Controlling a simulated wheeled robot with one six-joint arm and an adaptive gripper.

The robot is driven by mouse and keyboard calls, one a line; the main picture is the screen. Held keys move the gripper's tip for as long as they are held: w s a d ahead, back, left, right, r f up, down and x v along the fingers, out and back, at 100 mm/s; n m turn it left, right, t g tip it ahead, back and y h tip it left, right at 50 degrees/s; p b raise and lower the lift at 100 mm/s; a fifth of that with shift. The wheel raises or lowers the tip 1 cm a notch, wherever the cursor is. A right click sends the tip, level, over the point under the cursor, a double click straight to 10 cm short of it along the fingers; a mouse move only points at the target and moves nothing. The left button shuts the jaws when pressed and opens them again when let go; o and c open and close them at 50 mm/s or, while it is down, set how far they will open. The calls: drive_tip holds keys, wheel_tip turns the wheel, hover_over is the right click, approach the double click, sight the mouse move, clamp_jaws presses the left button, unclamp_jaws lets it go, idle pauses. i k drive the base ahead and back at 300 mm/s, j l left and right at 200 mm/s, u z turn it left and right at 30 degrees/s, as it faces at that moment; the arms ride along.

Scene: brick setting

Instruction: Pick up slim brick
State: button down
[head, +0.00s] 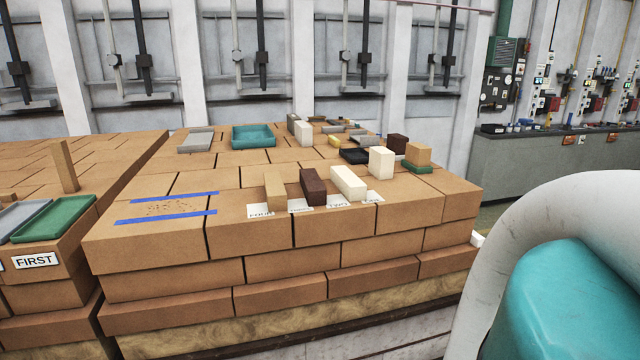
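Several small bricks stand in a row near the front edge of the brick stack: a slim tan brick (275,188), a dark brown brick (314,187) and a white brick (348,182). Another slim tan brick (65,166) stands upright on the left stack, behind a green tray. I cannot tell which of these the task calls the slim brick. My gripper is not in view; only a white and teal part of my arm shows at the lower right.
Paper labels lie before the row, one reading FOUR (261,211). Blue tape strips (167,219) mark a patch at left. A green tray (54,219) sits above the FIRST label (36,261). A teal tray (253,136), a grey tray (195,140) and more bricks stand farther back.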

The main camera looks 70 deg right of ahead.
sight(353, 189)
drive_tip(key=z, duration=1.6)
